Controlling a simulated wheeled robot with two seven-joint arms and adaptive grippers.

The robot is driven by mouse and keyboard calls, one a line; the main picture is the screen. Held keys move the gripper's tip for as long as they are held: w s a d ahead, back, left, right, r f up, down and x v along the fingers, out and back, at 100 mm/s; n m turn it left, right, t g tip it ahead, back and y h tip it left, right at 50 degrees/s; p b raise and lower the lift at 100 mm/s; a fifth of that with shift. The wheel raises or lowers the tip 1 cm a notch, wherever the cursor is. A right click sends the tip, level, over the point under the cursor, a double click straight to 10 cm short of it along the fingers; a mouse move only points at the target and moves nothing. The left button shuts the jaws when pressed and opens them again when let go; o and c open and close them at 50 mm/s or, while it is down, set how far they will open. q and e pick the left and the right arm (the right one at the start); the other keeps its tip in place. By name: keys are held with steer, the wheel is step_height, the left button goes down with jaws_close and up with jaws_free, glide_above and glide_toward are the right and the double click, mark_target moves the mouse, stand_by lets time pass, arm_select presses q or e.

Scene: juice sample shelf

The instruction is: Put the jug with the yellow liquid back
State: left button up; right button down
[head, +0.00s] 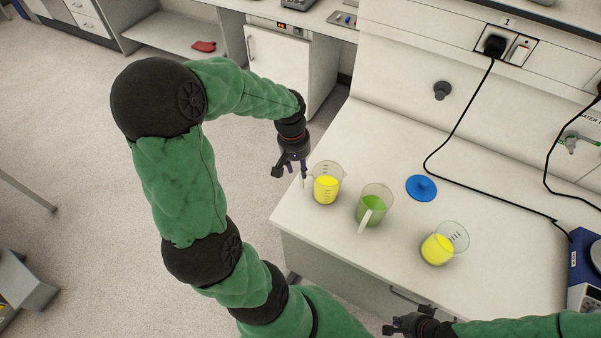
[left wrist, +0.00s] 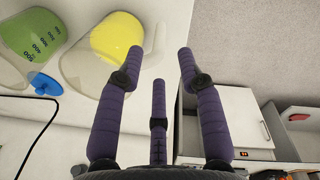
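A clear jug with yellow liquid (head: 326,189) stands at the counter's left edge, its handle toward my left gripper (head: 289,168). The gripper is just left of it, over the counter edge. In the left wrist view, the fingers of this gripper (left wrist: 161,65) are spread with nothing between them; the yellow jug (left wrist: 117,38) is beside the left finger. A jug with green liquid (head: 374,207) stands right of it, also in the left wrist view (left wrist: 33,35). A second yellow jug (head: 438,249) stands further right. My right gripper (head: 408,325) is at the bottom edge; its finger opening is unclear.
A blue round lid-like object (head: 421,188) lies behind the green jug. A black cable (head: 455,135) runs from the wall socket across the counter. A blue device (head: 584,270) stands at the right edge. The counter's front right (head: 510,285) is clear.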

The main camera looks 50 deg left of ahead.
arm_select(q)
steer(key=shift+s+a+r+p, duration=0.1)
steer(key=shift+r+p, duration=0.05)
steer(key=shift+r, duration=1.15)
steer(key=shift+s+a+r+p, duration=0.1)
steer(key=shift+r+p, duration=0.05)
steer(key=shift+r, duration=1.1)
